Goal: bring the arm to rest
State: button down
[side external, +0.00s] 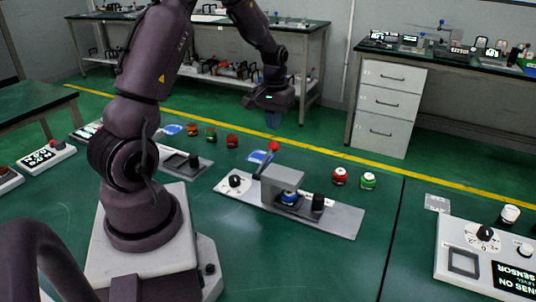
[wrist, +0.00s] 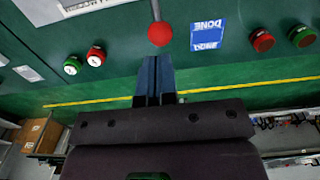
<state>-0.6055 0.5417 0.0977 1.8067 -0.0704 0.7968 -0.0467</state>
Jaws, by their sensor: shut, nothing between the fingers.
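My gripper (side external: 272,120) hangs in the air above the green table, beyond the grey machine, pointing down. Its blue fingers are closed together with nothing between them; they also show in the wrist view (wrist: 154,75). The grey machine (side external: 283,177) stands on a light base plate, with a black dial at its left and a blue-topped piece (side external: 289,198) under its bracket. A lever with a red ball (side external: 273,146) rises from it. In the wrist view the red ball (wrist: 161,35) appears just past the fingertips; the gripper looks clear of it in the side view.
A red piece (side external: 339,176) and a green piece (side external: 369,181) stand right of the machine. A blue "DONE" card (wrist: 208,34) lies near the lever. More coloured pieces (side external: 232,141) stand at left. A sensor panel (side external: 485,255) is at front right.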

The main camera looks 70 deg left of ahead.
jog(key=shift+s+d+f, duration=0.1)
jog(key=shift+s, duration=0.1)
jog(key=s+d+r+m+t, duration=0.2)
jog(key=s+d+r+m, duration=0.2)
jog(key=d+r, duration=0.5)
jog(key=s+d+r+m+t, duration=0.3)
jog(key=s+d+r+m, duration=0.2)
jog(key=d, duration=1.1)
notch_tip(320, 180, up, 4)
jog(key=s, duration=0.3)
jog(key=shift+d+t, duration=0.3)
jog(key=shift+d, duration=0.05)
